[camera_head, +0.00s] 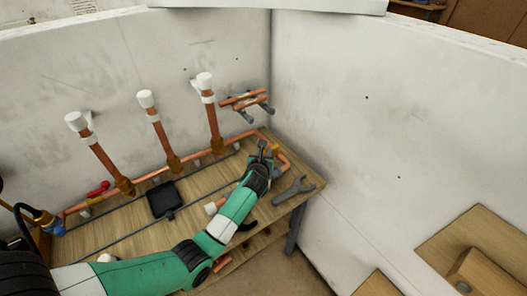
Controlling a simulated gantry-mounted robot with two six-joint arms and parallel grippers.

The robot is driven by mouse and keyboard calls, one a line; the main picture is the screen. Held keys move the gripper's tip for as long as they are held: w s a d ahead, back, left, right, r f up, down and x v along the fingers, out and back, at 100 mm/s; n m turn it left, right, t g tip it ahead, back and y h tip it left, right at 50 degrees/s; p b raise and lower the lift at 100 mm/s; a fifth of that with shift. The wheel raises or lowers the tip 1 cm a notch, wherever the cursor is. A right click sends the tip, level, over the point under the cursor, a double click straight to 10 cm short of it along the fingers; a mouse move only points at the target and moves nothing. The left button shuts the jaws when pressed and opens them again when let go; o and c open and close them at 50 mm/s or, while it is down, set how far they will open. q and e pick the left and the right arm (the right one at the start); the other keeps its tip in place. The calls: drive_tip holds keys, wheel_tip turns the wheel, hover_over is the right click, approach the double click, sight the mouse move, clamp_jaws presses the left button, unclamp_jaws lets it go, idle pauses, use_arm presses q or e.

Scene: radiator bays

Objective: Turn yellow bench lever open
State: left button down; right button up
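The wooden bench (128,217) stands against the white wall and carries a copper pipe run (142,178) along its back. I cannot make out a yellow lever clearly. A small red lever (98,189) sits on the pipe run at the left end. My green and white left arm comes in from the lower left and reaches across the bench. My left gripper (265,149) is at the bench's right end, beside the bend of the copper pipe (284,162). Its fingers are too small to tell whether they hold anything, and the arm hides part of the bench. My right gripper is not in view.
Several upright copper pipes with white caps (147,99) rise behind the bench. A dark square tool (163,199) and a grey wrench (295,190) lie on the bench. Copper pieces hang on a wall rack (245,101). Another wooden surface (470,240) is at the right.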

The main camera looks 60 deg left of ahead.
use_arm(q)
drive_tip(key=shift+w+d+f+n+g+y+b, duration=0.1)
drive_tip(key=shift+w+d+n+g+y+b, duration=0.15)
drive_tip(key=shift+n+g, duration=0.2)
drive_tip(key=shift+w+d+f+n+g+y+b, duration=0.15)
drive_tip(key=shift+d+n+g+y+b, duration=0.1)
drive_tip(key=shift+d+n+g+b, duration=0.15)
drive_tip(key=n+g+b, duration=0.1)
drive_tip(key=g+b, duration=0.1)
drive_tip(key=b, duration=0.1)
drive_tip(key=w+d+n+g+y+b, duration=0.1)
drive_tip(key=n+b, duration=0.1)
drive_tip(key=b, duration=0.2)
drive_tip(key=d+n+g+b, duration=0.1)
drive_tip(key=n+g+b, duration=0.1)
drive_tip(key=b, duration=0.1)
drive_tip(key=shift+w+g+b, duration=0.35)
drive_tip(key=shift+w+b, duration=0.05)
drive_tip(key=shift+w+r+b, duration=0.1)
drive_tip(key=shift+r+b, duration=0.1)
drive_tip(key=shift+b, duration=0.3)
drive_tip(key=c, duration=0.6)
unclamp_jaws()
